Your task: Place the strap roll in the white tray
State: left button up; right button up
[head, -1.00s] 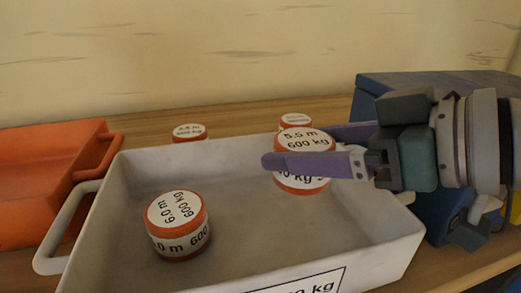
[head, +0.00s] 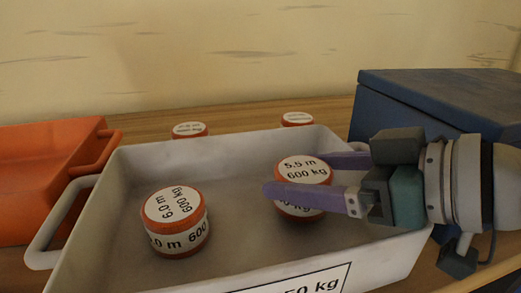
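The strap roll (head: 303,170) is a short orange cylinder with a white label reading "5.5 m 600 kg". It stands upright inside the white tray (head: 400,252), toward the tray's back right. My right gripper (head: 298,175) comes in from the right with its purple fingers shut on the roll, one in front and one behind. The front finger covers part of its side. The roll's base looks at or close to the tray floor; I cannot tell whether it touches. My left gripper is not in view.
Another orange roll (head: 176,222), labelled "6.0 m", stands in the tray's left part. Two more rolls (head: 190,130) (head: 297,119) stand behind the tray. An orange box (head: 45,165) is at the left and a blue box (head: 440,100) at the right. The tray floor between the rolls is bare.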

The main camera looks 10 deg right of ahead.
jog(key=shift+o, duration=1.4)
jog(key=shift+r, duration=0.1)
jog(key=shift+r, duration=0.4)
jog(key=shift+s+d+r+p, duration=0.2)
jog(key=shift+r+p, duration=0.1)
jog(key=shift+p, duration=0.1)
jog(key=p+v, duration=0.2)
jog(key=v, duration=0.9)
jog(key=shift+s+p, duration=0.2)
jog(key=shift+p, duration=0.1)
jog(key=shift+d, duration=0.1)
